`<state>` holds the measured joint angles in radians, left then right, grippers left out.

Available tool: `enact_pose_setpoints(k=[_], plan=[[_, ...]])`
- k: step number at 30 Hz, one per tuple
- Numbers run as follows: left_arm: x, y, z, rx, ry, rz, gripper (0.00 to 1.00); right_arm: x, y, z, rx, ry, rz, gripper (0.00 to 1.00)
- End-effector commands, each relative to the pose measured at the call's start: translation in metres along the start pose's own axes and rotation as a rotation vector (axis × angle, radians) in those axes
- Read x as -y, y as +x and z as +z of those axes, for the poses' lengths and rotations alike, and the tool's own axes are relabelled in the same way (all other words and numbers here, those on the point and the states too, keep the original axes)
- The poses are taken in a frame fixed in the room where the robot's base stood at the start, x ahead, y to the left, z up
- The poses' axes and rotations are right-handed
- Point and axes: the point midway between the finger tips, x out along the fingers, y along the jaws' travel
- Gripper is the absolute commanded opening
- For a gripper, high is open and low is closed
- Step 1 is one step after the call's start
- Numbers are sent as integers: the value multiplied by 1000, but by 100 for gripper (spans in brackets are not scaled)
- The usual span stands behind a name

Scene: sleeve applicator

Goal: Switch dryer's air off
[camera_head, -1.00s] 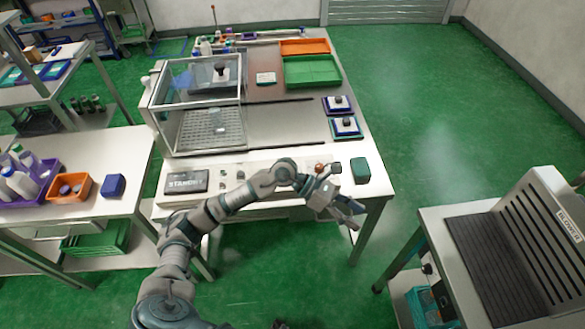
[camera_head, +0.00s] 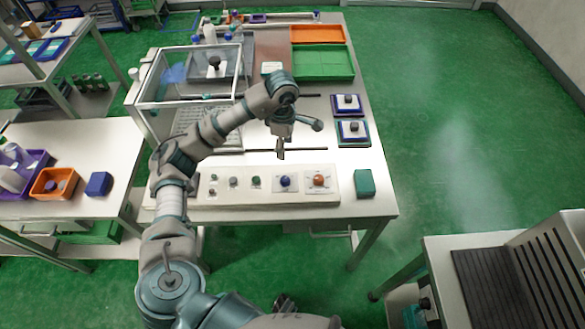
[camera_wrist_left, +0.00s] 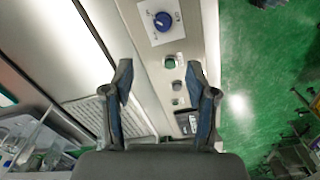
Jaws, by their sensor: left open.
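A white control panel (camera_head: 265,197) runs along the table's front edge. It carries a blue knob (camera_head: 285,182), an orange-red knob (camera_head: 320,181), a green button (camera_head: 256,181) and small grey controls. I cannot read which control is the dryer's air. My left gripper (camera_head: 281,153) hangs above the table just behind the panel, open and empty. In the left wrist view, the open fingers (camera_wrist_left: 163,92) have the green button (camera_wrist_left: 170,62) between and beyond them, and the blue knob (camera_wrist_left: 162,21) lies farther up.
A clear-walled box (camera_head: 190,75) stands at the table's left. Orange (camera_head: 318,34) and green (camera_head: 323,77) trays lie at the back right. A green block (camera_head: 364,183) sits right of the panel. The blower bench (camera_head: 440,255) stands lower right, with open floor between.

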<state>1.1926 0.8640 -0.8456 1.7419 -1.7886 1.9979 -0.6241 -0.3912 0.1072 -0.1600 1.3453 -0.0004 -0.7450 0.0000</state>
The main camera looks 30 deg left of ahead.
Motion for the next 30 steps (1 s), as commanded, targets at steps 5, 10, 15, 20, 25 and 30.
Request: enact_pose_setpoints(k=[5, 10, 15, 20, 25, 30], plan=[[1, 31, 3, -4, 2, -7, 57, 15, 2, 19, 37, -1, -20, 40], [0, 73, 6, -6, 1, -9, 57, 23, -1, 22, 41, -2, -30, 40], [0, 113, 7, -4, 1, -8, 57, 19, -6, 6, 22, 1, -25, 40], [0, 144, 4, -1, 0, -6, 57, 9, -8, -2, 11, 4, -12, 40], [-1, 164, 4, 1, 1, -4, 57, 7, -11, -5, 10, 3, -9, 40], [-1, 170, 4, 0, 1, -3, 57, 11, -12, -4, 12, 3, -15, 40]])
